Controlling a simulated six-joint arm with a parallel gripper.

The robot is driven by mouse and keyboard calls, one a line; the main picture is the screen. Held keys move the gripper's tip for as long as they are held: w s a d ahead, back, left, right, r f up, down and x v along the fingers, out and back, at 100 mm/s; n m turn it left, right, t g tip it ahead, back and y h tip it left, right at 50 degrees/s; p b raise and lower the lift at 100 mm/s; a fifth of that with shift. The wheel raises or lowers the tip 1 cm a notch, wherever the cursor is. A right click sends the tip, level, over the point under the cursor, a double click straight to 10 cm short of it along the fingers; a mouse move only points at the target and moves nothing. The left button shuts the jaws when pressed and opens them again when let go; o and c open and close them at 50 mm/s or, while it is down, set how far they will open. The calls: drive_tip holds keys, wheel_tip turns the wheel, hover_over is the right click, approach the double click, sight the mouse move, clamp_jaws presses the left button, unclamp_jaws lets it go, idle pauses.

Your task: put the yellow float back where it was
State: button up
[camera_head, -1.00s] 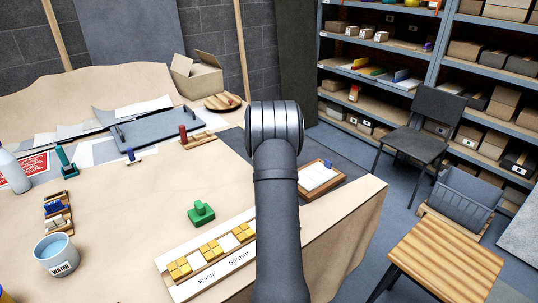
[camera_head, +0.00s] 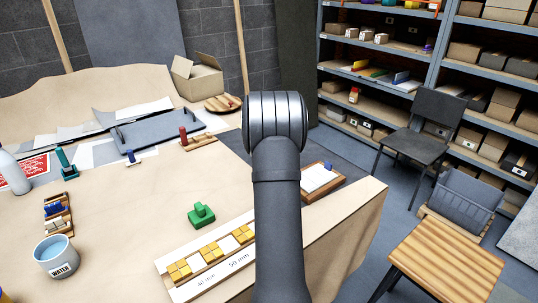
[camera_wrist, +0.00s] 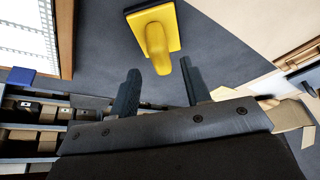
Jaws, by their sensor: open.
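The yellow float (camera_wrist: 168,18) lies on a dark grey surface in the wrist view, its rounded handle pointing toward my gripper (camera_wrist: 160,70). My gripper is open, with one finger to each side of the handle's end. In the head view my own arm hides the gripper, and the yellow float does not show there.
A green float (camera_head: 201,214) stands on the table (camera_head: 130,215) beside a board of yellow tiles (camera_head: 212,252). A wood-framed tray (camera_head: 338,184) lies right of my arm. A water cup (camera_head: 57,258) stands front left. Shelves and a chair (camera_head: 430,120) are beyond.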

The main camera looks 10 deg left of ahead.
drive_tip(key=v, duration=0.6)
drive_tip(key=shift+f, duration=0.1)
drive_tip(key=x, duration=1.1)
drive_tip(key=shift+f, duration=0.2)
drive_tip(key=shift+w, duration=0.2)
drive_tip(key=shift+r, duration=1.8)
drive_tip(key=shift+f, duration=0.1)
